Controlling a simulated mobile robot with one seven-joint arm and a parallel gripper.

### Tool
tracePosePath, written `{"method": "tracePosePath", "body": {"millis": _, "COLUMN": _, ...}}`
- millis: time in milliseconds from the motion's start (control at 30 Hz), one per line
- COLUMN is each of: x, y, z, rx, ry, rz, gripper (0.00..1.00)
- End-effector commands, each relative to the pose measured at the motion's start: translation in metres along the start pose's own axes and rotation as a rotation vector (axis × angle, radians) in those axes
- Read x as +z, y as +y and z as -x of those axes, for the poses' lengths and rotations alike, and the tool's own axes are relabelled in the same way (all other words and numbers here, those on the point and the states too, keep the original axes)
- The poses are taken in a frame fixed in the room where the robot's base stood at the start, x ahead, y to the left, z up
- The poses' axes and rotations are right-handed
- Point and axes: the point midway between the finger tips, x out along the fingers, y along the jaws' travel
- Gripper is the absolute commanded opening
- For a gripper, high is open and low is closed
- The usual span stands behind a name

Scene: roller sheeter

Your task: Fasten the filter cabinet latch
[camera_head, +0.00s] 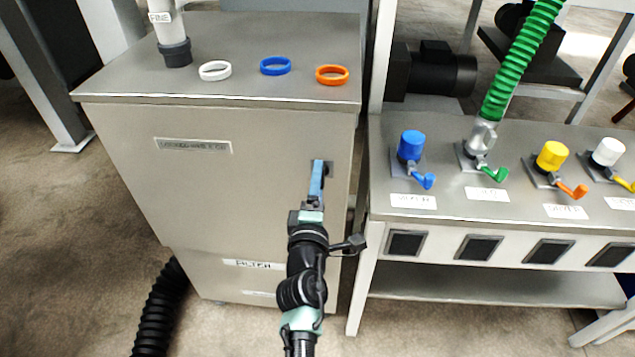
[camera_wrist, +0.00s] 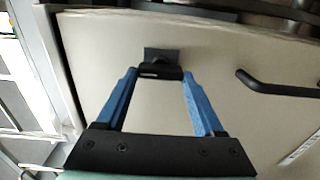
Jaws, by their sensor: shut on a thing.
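The filter cabinet (camera_head: 245,215) is a grey metal box with a closed-looking front, a "FILTER" label low down and a nameplate higher up. Its latch (camera_head: 329,168) is a small dark part near the upper right edge of the front, mostly hidden by my gripper. In the wrist view, the black latch (camera_wrist: 160,71) stands out from a square dark plate. My gripper (camera_head: 318,168) has blue fingers reaching the front. The fingertips (camera_wrist: 159,74) sit on either side of the latch and are shut on it.
A black bar handle (camera_wrist: 275,88) juts from the front, right of the latch in the wrist view. White, blue (camera_head: 275,66) and orange rings lie on the cabinet top. A bench (camera_head: 510,215) with coloured-capped ports and a green hose (camera_head: 520,60) stands close at right.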

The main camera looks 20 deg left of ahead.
Motion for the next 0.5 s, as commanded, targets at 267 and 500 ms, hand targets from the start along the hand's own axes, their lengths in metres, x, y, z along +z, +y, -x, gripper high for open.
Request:
{"method": "tracePosePath", "body": {"millis": 267, "x": 0.0002, "y": 0.0, "z": -0.0001, "rx": 0.0, "ry": -0.001, "rz": 0.015, "gripper": 0.14}}
{"method": "tracePosePath", "body": {"millis": 500, "x": 0.0002, "y": 0.0, "z": -0.0001, "rx": 0.0, "ry": 0.0, "rz": 0.015, "gripper": 0.84}}
